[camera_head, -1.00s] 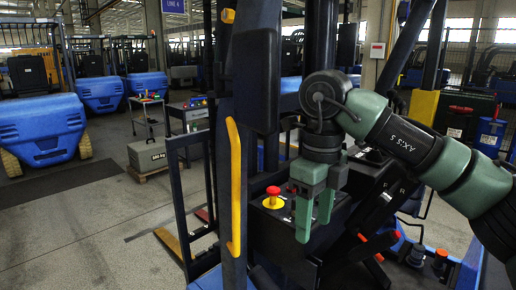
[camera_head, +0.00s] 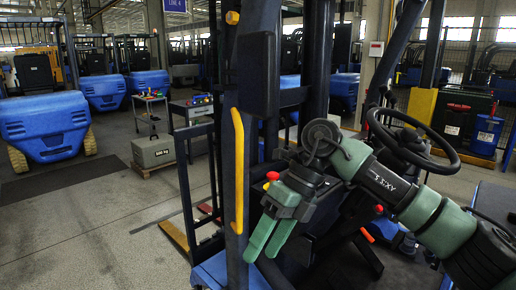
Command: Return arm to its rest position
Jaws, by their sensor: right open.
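My right arm (camera_head: 385,185) comes in from the right with grey-green links. My right gripper (camera_head: 264,246) hangs tilted down to the left, in front of the forklift's control panel. Its two green fingers are slightly apart, with nothing seen between them. The red and yellow button (camera_head: 272,176) on the panel shows just above the gripper, partly hidden by it. I cannot tell whether the gripper touches the panel. My left gripper is not in view.
The forklift's dark post (camera_head: 232,130) with a yellow handle (camera_head: 238,170) stands close left of the gripper. A black steering wheel (camera_head: 410,140) is just behind the arm. Open floor (camera_head: 90,220) lies at lower left.

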